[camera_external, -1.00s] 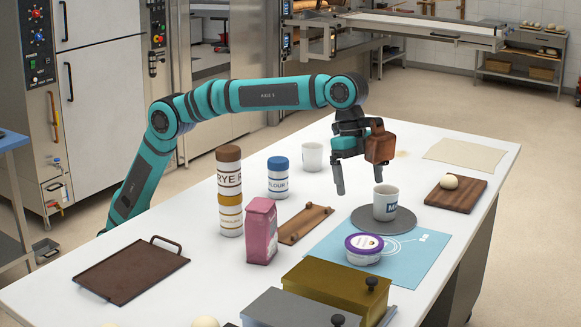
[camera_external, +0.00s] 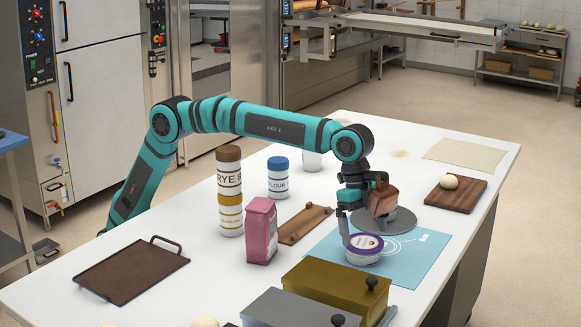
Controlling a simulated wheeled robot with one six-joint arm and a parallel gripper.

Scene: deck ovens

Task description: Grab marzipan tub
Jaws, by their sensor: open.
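The marzipan tub is likely the low white tub with a purple rim and pale lid (camera_external: 364,256), on the blue mat (camera_external: 425,250). My gripper (camera_external: 361,233) points down over the tub, with its jaws apart. One finger shows at the tub's left, far side, close to the lid. The other finger is mostly hidden behind the wrist and its brown block. I cannot tell whether either finger touches the tub. No lettering is readable on the lid.
A grey round board (camera_external: 402,222) lies just behind the tub; the mug there is hidden by my wrist. Ochre (camera_external: 325,285) and grey lidded boxes stand in front. A pink bag (camera_external: 261,232), rye canister (camera_external: 229,190) and flour canister (camera_external: 278,178) stand left. The mat's right side is clear.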

